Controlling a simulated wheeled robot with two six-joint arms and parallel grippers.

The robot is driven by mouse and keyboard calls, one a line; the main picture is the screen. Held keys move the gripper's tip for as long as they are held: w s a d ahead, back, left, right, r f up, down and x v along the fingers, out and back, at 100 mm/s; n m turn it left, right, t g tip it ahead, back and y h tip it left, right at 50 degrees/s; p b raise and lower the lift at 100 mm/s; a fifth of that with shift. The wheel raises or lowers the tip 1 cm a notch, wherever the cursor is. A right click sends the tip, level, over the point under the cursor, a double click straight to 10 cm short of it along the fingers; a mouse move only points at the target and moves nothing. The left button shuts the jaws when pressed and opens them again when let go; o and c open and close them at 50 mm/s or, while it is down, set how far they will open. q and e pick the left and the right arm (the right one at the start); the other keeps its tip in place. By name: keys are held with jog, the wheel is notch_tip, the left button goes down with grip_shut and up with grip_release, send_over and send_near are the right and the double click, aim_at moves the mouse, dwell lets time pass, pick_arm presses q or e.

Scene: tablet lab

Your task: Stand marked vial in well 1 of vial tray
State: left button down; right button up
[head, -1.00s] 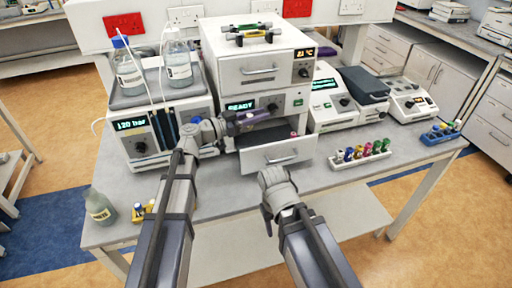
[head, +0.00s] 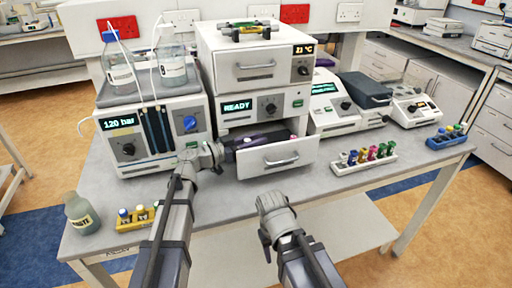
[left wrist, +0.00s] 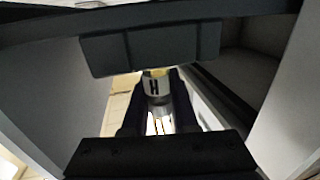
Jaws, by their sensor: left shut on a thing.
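A small vial (left wrist: 156,86) with a pale label marked "H" and a yellowish top shows in the left wrist view. My left gripper (left wrist: 157,108) is shut on it. In the head view my left gripper (head: 258,141) reaches in over the open drawer (head: 283,157) of the white instrument, low behind the drawer front. The vial is too hidden there to make out. I cannot make out a vial tray or its well 1 inside the drawer. My right gripper (head: 266,243) hangs in front of the bench; its jaws are unclear.
A white rack (head: 350,169) of colourful vials stands right of the drawer, and a blue rack (head: 441,143) farther right. A yellow rack (head: 130,225) and a waste bottle (head: 82,215) stand at the left front. A pump unit (head: 140,131) with bottles stands left of my left gripper.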

pick_arm(q)
jog(key=shift+f, duration=0.15)
jog(key=shift+f+b, duration=0.5)
jog(key=shift+f, duration=0.1)
jog(key=shift+s, duration=0.1)
jog(key=c, duration=0.7)
grip_release()
jog(key=shift+s, duration=0.15)
jog(key=shift+d, duration=0.1)
jog(key=shift+r+p, duration=0.45)
jog(key=shift+p, duration=0.1)
jog(key=v, duration=1.2)
jog(key=shift+w+r, duration=0.2)
